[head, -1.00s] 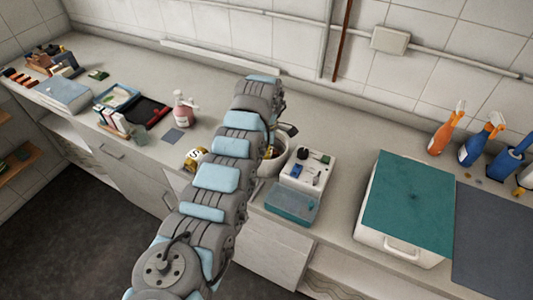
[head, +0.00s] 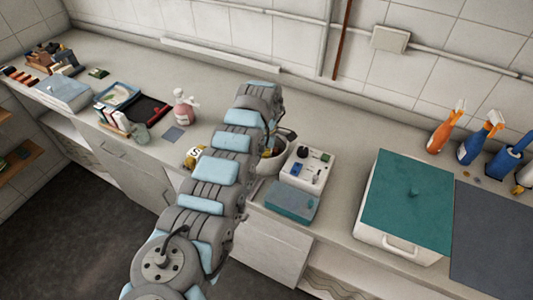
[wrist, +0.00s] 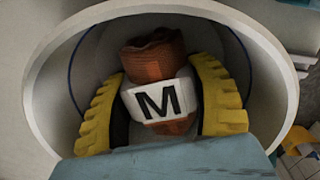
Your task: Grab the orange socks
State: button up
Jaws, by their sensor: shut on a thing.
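The orange socks (wrist: 150,62) are a rolled bundle with a white band marked with a black M. In the wrist view they sit inside a round white bowl (wrist: 277,88). My gripper (wrist: 163,100) has yellow ribbed fingers, one on each side of the bundle, and is shut on it. The fingers are down inside the bowl's rim. In the head view my arm hides most of the bowl (head: 268,166), and the socks cannot be made out there.
Right of the bowl stand a white box with small items (head: 307,168) and a teal-topped container (head: 293,203). A roundish yellow and white item (head: 194,156) and a pink spray bottle (head: 184,107) are to the left. A large green-topped case (head: 407,205) is farther right.

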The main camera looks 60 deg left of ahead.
jog(key=shift+r, duration=0.1)
notch_tip(320, 180, up, 9)
jog(key=shift+b, duration=1.2)
jog(key=shift+r+p, duration=1.2)
jog(key=shift+r, duration=0.45)
